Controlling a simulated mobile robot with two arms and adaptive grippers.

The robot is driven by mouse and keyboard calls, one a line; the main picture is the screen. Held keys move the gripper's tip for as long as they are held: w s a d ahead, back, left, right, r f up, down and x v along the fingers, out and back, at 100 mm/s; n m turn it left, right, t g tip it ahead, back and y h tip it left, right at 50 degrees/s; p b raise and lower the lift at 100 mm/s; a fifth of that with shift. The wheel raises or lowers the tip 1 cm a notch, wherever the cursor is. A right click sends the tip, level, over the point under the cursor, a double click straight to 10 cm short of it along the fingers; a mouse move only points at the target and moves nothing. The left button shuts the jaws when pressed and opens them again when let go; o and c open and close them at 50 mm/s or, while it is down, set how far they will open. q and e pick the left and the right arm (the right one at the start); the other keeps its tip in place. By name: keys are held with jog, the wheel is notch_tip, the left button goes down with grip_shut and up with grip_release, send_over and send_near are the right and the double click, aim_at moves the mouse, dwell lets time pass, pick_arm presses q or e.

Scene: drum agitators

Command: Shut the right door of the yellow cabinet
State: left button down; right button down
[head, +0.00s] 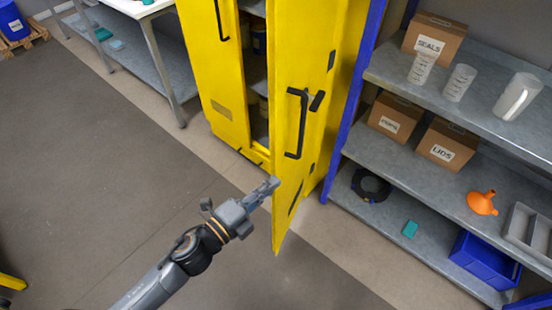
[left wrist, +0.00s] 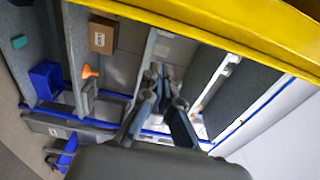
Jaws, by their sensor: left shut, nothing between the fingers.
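The yellow cabinet (head: 212,62) stands at the top middle of the head view. Its right door (head: 312,85) is swung open toward me, with a black handle (head: 293,125) on its face. A dark gap between the doors shows shelves inside. The left door (head: 215,85) looks shut or nearly so. My left gripper (head: 270,187) is shut and empty at the free lower edge of the right door; I cannot tell whether it touches. In the left wrist view the fingers (left wrist: 158,85) are close together, and a yellow panel (left wrist: 215,25) crosses the top. My right gripper is not in view.
Grey shelving (head: 400,155) with boxes, jugs, an orange funnel (head: 482,202) and a blue bin (head: 484,262) stands right of the cabinet. A workbench (head: 150,10) stands to the left. The floor (head: 90,170) in front is clear.

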aim_at(277, 160)
pick_arm(q)
jog(key=w+p, duration=0.1)
jog(key=w, duration=0.1)
jog(key=w+d+p, duration=0.1)
jog(key=w, duration=0.2)
jog(key=w+p, duration=0.1)
jog(key=w, duration=0.1)
jog(key=shift+w+d, duration=0.15)
jog(key=shift+w, duration=0.1)
jog(key=shift+d, duration=0.1)
jog(key=shift+w, duration=0.1)
